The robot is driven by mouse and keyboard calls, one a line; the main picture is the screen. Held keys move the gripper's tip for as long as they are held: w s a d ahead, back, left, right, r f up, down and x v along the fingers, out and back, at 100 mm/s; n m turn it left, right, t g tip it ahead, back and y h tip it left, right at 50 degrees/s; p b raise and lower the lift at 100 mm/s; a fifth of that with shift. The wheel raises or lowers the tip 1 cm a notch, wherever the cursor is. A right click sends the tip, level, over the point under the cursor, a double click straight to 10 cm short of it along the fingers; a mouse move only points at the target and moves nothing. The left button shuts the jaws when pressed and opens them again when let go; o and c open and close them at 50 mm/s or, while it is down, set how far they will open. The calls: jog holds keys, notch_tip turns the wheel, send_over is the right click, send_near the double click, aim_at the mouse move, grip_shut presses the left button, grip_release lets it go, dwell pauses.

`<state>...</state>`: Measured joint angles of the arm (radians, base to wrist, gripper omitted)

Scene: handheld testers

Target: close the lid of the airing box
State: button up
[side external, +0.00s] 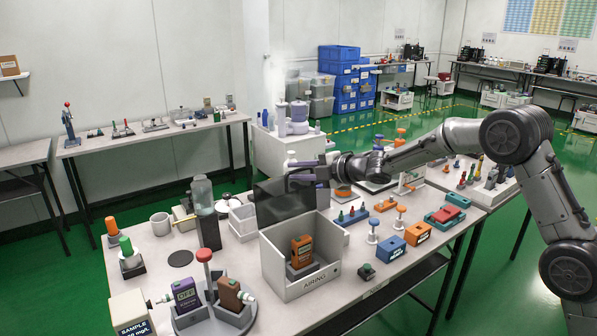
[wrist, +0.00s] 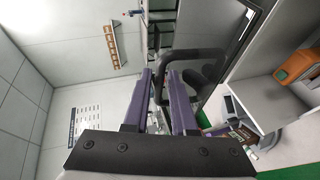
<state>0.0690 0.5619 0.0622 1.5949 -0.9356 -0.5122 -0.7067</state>
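The airing box (side external: 285,280) is a white open-topped box with AIRING on its front. An orange handheld tester (side external: 302,246) stands upright on a grey base inside it. The dark see-through lid (side external: 280,205) stands raised at the back of the box, so the box is open. My gripper (side external: 294,172) is at the lid's upper edge, its purple fingers apart. In the wrist view, the lid's black handle (wrist: 194,54) reaches in at the tips of my gripper (wrist: 160,73), with part of it between them. Whether the fingers press on it is unclear.
A round stand with a red-topped post (side external: 205,262) and testers is left of the box. A dark post with a clear jar (side external: 203,195) stands behind left. Blue (side external: 391,247) and orange (side external: 418,232) blocks are to the right.

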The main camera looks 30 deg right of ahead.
grip_shut()
dwell(1.3)
